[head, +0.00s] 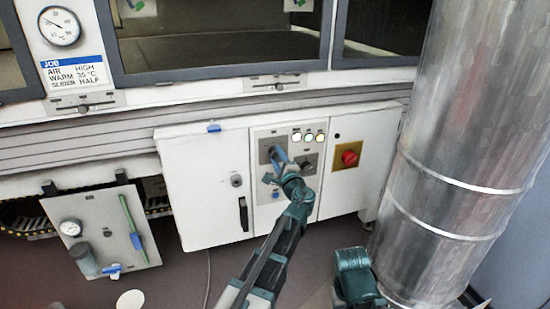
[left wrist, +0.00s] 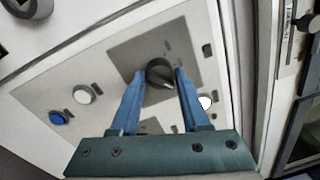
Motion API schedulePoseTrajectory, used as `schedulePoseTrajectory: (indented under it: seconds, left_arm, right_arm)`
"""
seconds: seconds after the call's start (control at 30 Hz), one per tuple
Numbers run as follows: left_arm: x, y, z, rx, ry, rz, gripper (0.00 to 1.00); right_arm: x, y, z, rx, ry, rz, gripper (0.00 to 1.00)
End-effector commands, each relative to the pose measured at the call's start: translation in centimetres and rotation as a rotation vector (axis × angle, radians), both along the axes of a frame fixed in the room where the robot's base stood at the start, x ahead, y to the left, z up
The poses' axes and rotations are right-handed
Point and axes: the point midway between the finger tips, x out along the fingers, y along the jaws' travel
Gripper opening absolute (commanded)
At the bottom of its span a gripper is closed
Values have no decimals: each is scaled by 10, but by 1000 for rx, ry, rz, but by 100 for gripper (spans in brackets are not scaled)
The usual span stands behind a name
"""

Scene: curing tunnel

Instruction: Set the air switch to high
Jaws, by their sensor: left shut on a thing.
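The control panel (head: 262,191) is on the front of the white cabinet, below the windows. In the left wrist view a dark rotary knob (left wrist: 158,69) sits on a grey plate (left wrist: 122,56). My left gripper (head: 277,153) reaches the upper left of the panel. Its blue fingers (left wrist: 160,74) stand on either side of the knob and are shut on it. The knob's pointed end faces the gripper's base in the wrist view. Its position marks are too small to read, and the gripper covers the knob in the head view. My right gripper is not in view; only part of that arm shows.
A job card (head: 75,74) reads AIR HIGH, WARM 35 °C, SLIDER HALF. Small lamps (head: 308,136) and a second knob (head: 306,162) are close by. A red switch (head: 349,158) is to the right. A large metal duct (head: 465,130) stands at the right.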

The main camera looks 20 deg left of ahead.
Motion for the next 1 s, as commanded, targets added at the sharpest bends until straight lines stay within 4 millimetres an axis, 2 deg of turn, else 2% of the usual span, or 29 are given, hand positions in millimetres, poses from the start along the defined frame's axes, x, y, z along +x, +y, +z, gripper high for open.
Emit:
schedulePoseTrajectory:
  seconds: [0.03, 0.2, 0.57, 0.67, 1.0]
  left_arm:
    - [-3, 4, 1, 5, -1, 11, 47]
    - [-2, 3, 1, 3, -1, 8, 75]
    - [-6, -2, 0, 0, -1, 3, 75]
    - [-18, -9, -1, 0, -1, 2, 75]
    - [-81, -48, -4, 0, -1, 2, 75]
  right_arm:
    - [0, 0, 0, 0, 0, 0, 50]
    - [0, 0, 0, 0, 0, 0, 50]
    - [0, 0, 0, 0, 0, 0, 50]
    - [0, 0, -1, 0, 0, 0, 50]
    - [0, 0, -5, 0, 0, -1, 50]
